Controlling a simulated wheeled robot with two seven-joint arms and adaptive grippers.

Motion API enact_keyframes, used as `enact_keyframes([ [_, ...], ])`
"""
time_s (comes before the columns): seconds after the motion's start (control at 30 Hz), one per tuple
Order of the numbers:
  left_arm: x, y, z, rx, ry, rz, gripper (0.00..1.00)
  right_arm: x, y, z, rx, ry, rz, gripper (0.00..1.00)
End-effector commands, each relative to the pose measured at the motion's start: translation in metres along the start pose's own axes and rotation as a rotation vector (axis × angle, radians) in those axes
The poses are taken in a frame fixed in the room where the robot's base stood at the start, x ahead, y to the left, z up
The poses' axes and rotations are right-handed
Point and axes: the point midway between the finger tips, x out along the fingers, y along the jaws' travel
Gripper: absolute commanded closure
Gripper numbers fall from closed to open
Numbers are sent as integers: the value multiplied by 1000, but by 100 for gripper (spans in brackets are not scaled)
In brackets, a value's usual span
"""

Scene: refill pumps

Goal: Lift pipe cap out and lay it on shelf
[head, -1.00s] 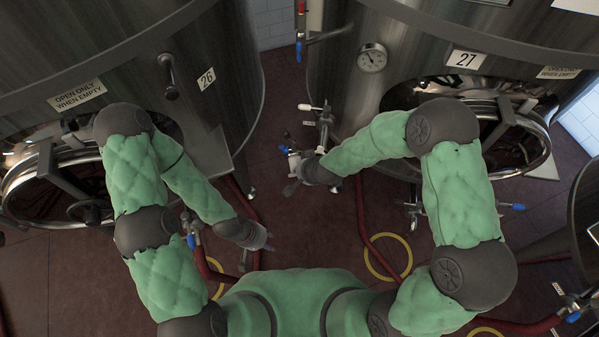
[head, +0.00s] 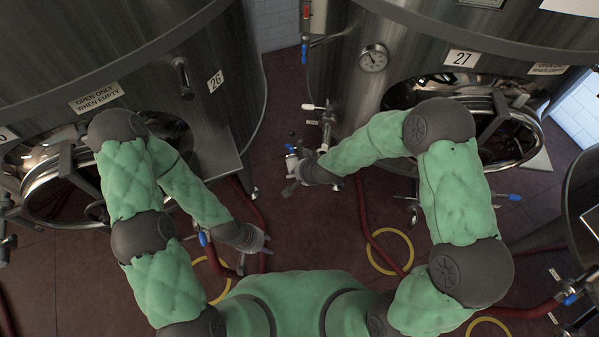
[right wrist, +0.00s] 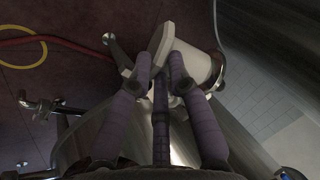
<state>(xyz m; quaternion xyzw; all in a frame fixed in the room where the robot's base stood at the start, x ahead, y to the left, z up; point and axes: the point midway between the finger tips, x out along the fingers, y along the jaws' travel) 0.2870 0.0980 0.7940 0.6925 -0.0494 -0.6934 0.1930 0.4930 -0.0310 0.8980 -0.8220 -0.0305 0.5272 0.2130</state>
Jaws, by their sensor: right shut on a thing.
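In the head view my right gripper (head: 297,170) is low in front of tank 27, just below an outlet fitting with a white-tipped handle (head: 314,107). In the right wrist view its dark fingers (right wrist: 160,83) are shut on a pale piece. I take this to be the pipe cap (right wrist: 192,69), a pale round body with a flat pale part beside it. The fingers partly hide it, and I cannot tell whether it touches the pipe. My left gripper (head: 262,243) hangs low at the left, away from the cap; its finger opening is unclear.
Steel tanks 26 (head: 222,130) and 27 (head: 350,100) stand at left and right with open hatches. A small ledge (head: 218,160) sticks out at tank 26. Red hoses (head: 364,215) and yellow rings (head: 390,252) lie on the dark red floor. Another tank edge is at the right.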

Motion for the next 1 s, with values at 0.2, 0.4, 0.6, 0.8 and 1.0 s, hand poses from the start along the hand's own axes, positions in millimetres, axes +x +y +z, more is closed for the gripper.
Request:
enact_keyframes([
  [0.2,-11,4,0,0,0,0,60,-10,-5,-5,0,2,0,100],
  [0.4,-19,7,1,0,0,0,60,-18,-8,-8,0,1,0,100],
  [0.6,-26,9,1,0,0,0,60,-25,-11,-11,0,2,0,100],
  [0.8,-34,12,1,0,0,0,60,-32,-15,-14,0,2,0,100],
  [1.0,-42,15,2,0,0,0,60,-39,-18,-17,0,2,0,100],
])
